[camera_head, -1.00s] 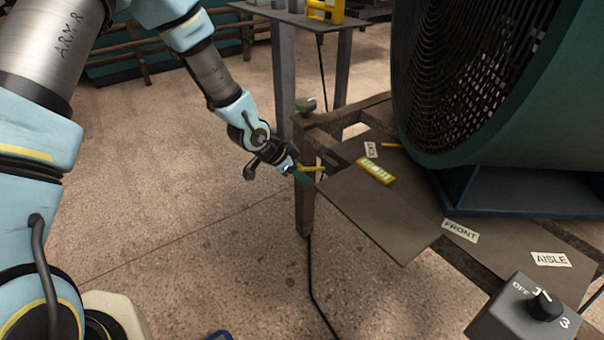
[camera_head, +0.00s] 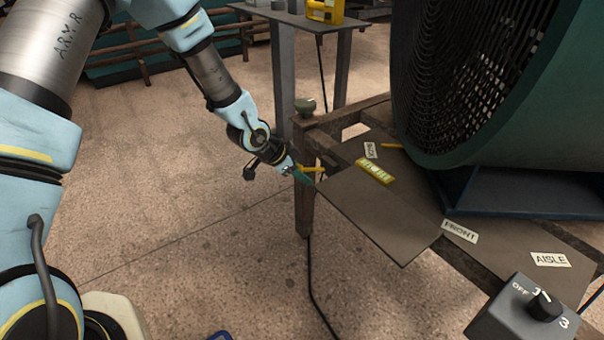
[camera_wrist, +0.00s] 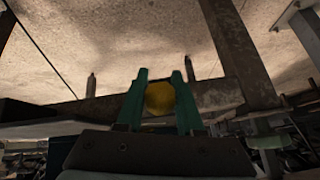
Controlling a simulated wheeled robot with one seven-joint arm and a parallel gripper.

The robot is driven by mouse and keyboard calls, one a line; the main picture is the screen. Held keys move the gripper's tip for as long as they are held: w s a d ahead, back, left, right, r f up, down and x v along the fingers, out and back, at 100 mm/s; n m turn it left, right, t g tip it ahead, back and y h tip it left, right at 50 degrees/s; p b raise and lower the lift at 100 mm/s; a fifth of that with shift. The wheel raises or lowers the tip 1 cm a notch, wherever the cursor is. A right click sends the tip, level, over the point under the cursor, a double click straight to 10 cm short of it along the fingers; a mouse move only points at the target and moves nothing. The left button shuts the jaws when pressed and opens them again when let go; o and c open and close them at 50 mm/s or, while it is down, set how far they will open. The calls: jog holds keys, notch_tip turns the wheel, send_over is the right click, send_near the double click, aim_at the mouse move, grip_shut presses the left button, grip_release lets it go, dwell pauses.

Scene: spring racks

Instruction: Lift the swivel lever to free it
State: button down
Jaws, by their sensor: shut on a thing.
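The swivel lever is a yellow handle (camera_head: 318,170) at the near left corner of the fan's frame, beside the wooden post. In the wrist view its rounded yellow end (camera_wrist: 160,98) sits between the two green fingers. My gripper (camera_head: 303,175) is shut on that lever, reaching in from the left; it also shows in the wrist view (camera_wrist: 159,90). The fingers hide part of the lever, and its pivot cannot be made out.
A large green fan (camera_head: 480,90) stands on the frame. A dark plate (camera_head: 380,215) lies close right of my gripper, with a yellow block (camera_head: 375,171) on it. A switch box (camera_head: 525,315) is at lower right. Open floor (camera_head: 200,215) lies left.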

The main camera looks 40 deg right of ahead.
jog(key=shift+r, duration=0.1)
dwell(0.4)
jog(key=c, duration=0.5)
grip_release()
jog(key=shift+c, duration=0.2)
jog(key=p+v, duration=0.1)
jog(key=v, duration=0.9)
jog(key=shift+a+r+p, duration=0.25)
jog(key=shift+r+p, duration=0.05)
